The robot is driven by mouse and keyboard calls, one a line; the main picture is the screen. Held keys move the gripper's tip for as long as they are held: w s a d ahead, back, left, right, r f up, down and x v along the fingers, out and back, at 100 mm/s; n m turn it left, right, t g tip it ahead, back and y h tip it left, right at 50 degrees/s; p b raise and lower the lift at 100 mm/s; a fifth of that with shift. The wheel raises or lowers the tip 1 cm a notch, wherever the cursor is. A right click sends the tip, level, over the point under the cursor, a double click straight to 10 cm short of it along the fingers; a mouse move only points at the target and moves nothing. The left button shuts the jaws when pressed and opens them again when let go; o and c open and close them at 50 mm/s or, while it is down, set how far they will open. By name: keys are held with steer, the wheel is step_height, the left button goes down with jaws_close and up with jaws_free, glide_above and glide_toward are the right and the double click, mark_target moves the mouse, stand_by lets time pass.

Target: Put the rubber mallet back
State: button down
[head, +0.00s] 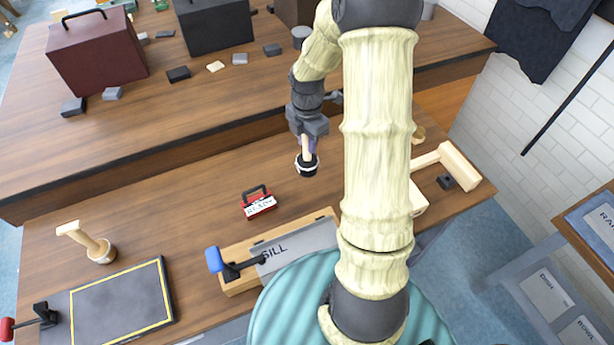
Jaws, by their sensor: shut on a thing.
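My gripper (308,136) is above the middle of the front bench. It is shut on the pale wooden handle of a mallet (307,165), with the dark head hanging down. The head has a whitish top face and a black side. I cannot tell whether the head touches the bench top or hangs just above it. The fingers and my wrist hide the upper end of the handle. No place clearly marked for the mallet can be made out.
A SILL plate (297,246) with a blue-handled clamp lies in front. A wooden T-shaped piece (90,243) and a black yellow-lined mat (120,306) are at left.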

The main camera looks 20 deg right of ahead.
mark_target(307, 163)
step_height(307, 163, down, 5)
steer(key=shift+f+p, duration=0.15)
steer(key=shift+p, duration=0.15)
steer(key=shift+f, duration=0.1)
steer(key=shift+f+p, duration=0.3)
steer(key=shift+f, duration=1.45)
steer(key=shift+f, duration=0.15)
steer(key=c, duration=1.2)
jaws_free()
step_height(307, 163, up, 12)
steer(key=shift+r+b, duration=0.15)
steer(key=shift+b, duration=0.4)
